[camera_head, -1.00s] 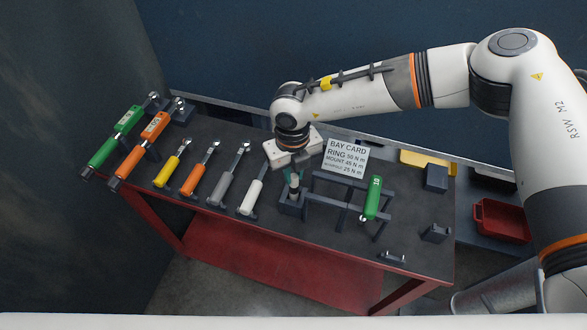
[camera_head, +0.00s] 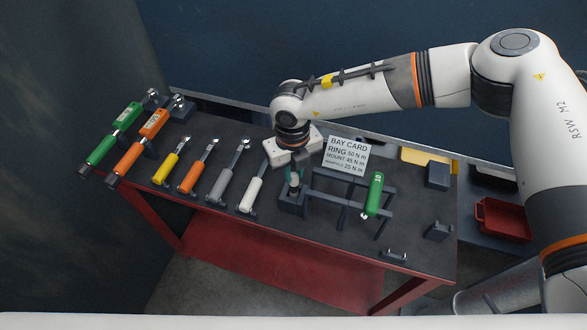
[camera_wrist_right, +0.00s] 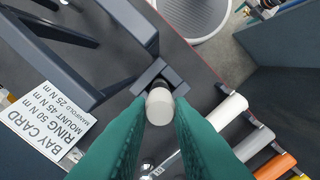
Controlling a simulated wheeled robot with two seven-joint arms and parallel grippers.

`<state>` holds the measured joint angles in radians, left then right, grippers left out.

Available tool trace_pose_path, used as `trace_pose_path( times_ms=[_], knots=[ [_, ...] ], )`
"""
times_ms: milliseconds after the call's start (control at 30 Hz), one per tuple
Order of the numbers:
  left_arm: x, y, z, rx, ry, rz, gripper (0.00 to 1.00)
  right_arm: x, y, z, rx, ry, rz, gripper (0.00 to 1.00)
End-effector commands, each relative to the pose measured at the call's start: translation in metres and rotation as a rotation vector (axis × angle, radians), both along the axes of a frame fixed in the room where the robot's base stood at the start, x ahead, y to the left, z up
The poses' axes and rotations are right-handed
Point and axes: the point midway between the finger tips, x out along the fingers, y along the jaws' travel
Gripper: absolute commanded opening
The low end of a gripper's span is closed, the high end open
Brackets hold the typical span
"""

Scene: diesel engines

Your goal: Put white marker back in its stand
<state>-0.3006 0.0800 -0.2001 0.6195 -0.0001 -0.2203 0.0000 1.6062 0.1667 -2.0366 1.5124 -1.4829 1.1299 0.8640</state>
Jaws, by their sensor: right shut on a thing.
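My right gripper (camera_head: 294,172) points down over the dark stand (camera_head: 291,203) near the middle of the bench. Its green fingers (camera_wrist_right: 160,125) are shut on the white marker (camera_wrist_right: 159,104). The marker is upright, and its pale round end faces the right wrist camera. In that view the dark walls of the stand (camera_wrist_right: 174,76) show just beyond the marker, and the marker lines up with it. In the head view the marker (camera_head: 294,186) shows only as a small part between fingers and stand. How deep it sits cannot be told. My left gripper is not in view.
A bay card (camera_head: 346,156) stands behind a dark frame (camera_head: 343,200) right of the stand. A green-handled tool (camera_head: 374,194) is on that frame. A white-handled wrench (camera_head: 251,195) lies close left, with several coloured wrenches beyond. A red bin (camera_head: 503,219) is at the right.

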Motion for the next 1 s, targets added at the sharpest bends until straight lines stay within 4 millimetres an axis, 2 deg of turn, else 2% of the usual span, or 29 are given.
trace_pose_path(
  times_ms=[433,467,600,800,933,1000],
  knots=[
    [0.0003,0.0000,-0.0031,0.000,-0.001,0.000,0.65,0.0003,0.0000,-0.0020,0.000,0.000,0.000,0.00],
    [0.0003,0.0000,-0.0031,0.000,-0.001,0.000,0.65,0.0003,0.0000,-0.0020,0.000,0.000,0.000,0.23],
    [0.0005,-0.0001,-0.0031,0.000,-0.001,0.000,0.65,0.0004,0.0001,-0.0020,0.000,0.000,0.000,0.45],
    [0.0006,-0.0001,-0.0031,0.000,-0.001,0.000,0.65,0.0004,0.0001,-0.0021,0.000,0.000,0.000,0.45],
    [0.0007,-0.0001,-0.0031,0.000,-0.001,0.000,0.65,0.0003,0.0000,-0.0021,0.000,0.000,0.000,0.65],
    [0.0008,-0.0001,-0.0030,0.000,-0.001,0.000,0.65,0.0003,0.0000,-0.0021,0.000,0.000,0.000,0.65]
  ],
)
